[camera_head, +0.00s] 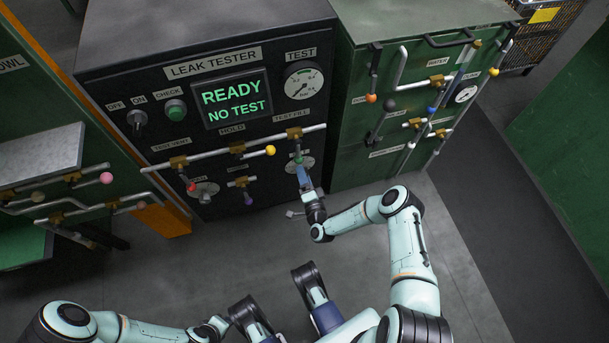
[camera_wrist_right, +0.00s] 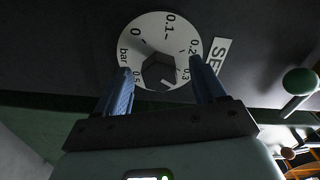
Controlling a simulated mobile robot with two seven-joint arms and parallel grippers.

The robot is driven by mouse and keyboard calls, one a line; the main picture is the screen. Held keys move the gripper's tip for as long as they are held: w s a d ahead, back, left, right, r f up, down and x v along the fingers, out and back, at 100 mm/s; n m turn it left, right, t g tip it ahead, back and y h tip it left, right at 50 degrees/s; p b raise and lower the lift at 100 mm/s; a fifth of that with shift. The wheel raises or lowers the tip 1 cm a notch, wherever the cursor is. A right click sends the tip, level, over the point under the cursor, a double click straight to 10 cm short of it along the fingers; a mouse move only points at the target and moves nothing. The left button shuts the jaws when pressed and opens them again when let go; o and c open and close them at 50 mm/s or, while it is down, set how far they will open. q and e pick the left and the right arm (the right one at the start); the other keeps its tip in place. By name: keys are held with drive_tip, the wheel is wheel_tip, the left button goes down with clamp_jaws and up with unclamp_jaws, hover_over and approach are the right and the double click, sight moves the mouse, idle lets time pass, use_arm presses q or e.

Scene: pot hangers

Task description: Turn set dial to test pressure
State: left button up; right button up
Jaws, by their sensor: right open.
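The set dial (camera_wrist_right: 148,32) is a round white scale marked 0, 0.1, 0.2, 0.3, 0.5 and bar, with a dark faceted knob (camera_wrist_right: 158,70) at its centre. A small pale mark shows on the knob's lower side; its exact reading is unclear. In the head view the dial (camera_head: 306,165) is low on the leak tester, partly hidden by my right gripper (camera_head: 301,172). In the wrist view the right gripper (camera_wrist_right: 161,76) is open, blue fingers either side of the knob; contact is unclear. My left arm is at lower left, its fingers not made out.
The leak tester's screen (camera_head: 234,105) reads "READY NO TEST". A green panel (camera_head: 345,110) with pipes and levers stands at right. The floor in front is clear.

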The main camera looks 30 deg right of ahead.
drive_tip(key=c, duration=1.3)
drive_tip(key=m, duration=0.9)
drive_tip(key=o, duration=1.3)
drive_tip(key=shift+s, duration=0.1)
drive_tip(key=p+v, duration=0.2)
drive_tip(key=v, duration=0.3)
